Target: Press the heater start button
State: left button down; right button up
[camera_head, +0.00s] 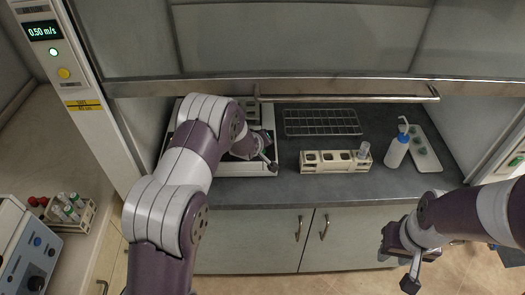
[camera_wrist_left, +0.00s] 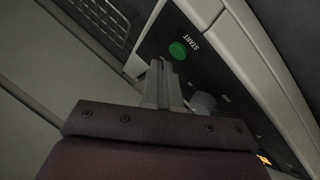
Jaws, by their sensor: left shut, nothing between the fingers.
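The green start button (camera_wrist_left: 178,50), with the word START beside it, is on a dark panel in the left wrist view. My left gripper (camera_wrist_left: 160,66) is shut and empty, its fingertips just beside the button in that picture; I cannot tell whether they touch it. In the head view my left arm reaches over a pale device (camera_head: 248,172) on the bench, and the left gripper (camera_head: 268,164) is small at its front right. The arm hides much of the device and the button there. My right gripper (camera_head: 397,270) appears open and empty, low in front of the cabinets.
A wire rack (camera_head: 322,122), a beige vial holder (camera_head: 320,165), a wash bottle (camera_head: 397,146) and a white tray (camera_head: 426,155) stand on the dark bench. A raised sash with a handle bar (camera_head: 345,98) crosses above. Tubes in a rack (camera_head: 68,208) stand at left.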

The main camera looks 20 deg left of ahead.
pick_arm(q)
jog(key=shift+f, duration=0.35)
jog(key=shift+f+b, duration=0.4)
jog(key=shift+b, duration=0.2)
dwell(0.3)
jog(key=shift+r, duration=0.1)
jog(key=shift+r+p, duration=0.55)
jog(key=shift+r, duration=0.15)
notch_tip(320, 180, up, 5)
jog(key=p, duration=0.3)
jog(key=shift+p, duration=0.35)
dwell(0.6)
